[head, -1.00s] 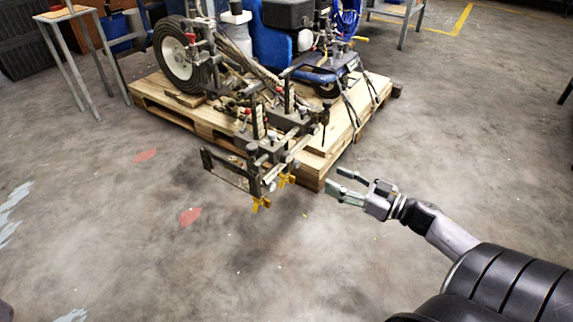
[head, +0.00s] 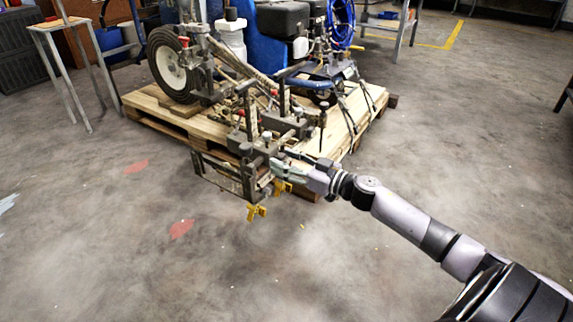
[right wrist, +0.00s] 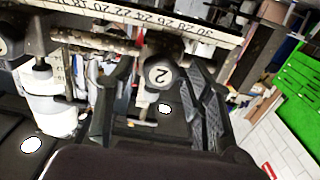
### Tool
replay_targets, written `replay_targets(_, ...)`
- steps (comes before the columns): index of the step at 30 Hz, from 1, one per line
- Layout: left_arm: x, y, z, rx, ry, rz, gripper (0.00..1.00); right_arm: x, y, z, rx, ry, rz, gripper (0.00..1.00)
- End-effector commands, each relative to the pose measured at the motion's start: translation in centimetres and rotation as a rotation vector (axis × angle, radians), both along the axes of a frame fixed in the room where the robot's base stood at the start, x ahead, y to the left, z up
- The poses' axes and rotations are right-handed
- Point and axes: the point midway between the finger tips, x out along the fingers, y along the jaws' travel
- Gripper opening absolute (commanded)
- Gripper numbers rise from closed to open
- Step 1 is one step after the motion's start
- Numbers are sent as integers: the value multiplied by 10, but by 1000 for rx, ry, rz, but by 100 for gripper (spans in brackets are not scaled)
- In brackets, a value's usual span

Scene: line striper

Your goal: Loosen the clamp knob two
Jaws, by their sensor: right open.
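The clamp knob two (right wrist: 160,76) is a dark round knob with a white disc marked "2". In the right wrist view it shows between the two fingers of my right gripper (right wrist: 161,88), which is open with space on both sides of the knob. In the head view my right gripper (head: 289,165) is at the front right of the line striper's clamp assembly (head: 248,152); I cannot pick out the knob there. My left gripper is not in view.
The striper stands on a wooden pallet (head: 350,133). Yellow spray tips (head: 256,212) hang below the clamp frame. A white ruler bar (right wrist: 130,15) runs above the knob in the wrist view, with another knob (right wrist: 8,45) at left.

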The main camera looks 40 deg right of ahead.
Motion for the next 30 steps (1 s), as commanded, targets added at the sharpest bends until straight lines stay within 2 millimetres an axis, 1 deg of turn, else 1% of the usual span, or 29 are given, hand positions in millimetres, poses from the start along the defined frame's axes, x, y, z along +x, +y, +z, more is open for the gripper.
replay_targets(9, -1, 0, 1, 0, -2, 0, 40, 2, 1, 0, -1, 0, 0, 47)
replay_targets(30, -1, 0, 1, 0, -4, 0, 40, 1, 1, 0, 0, 0, 1, 1)
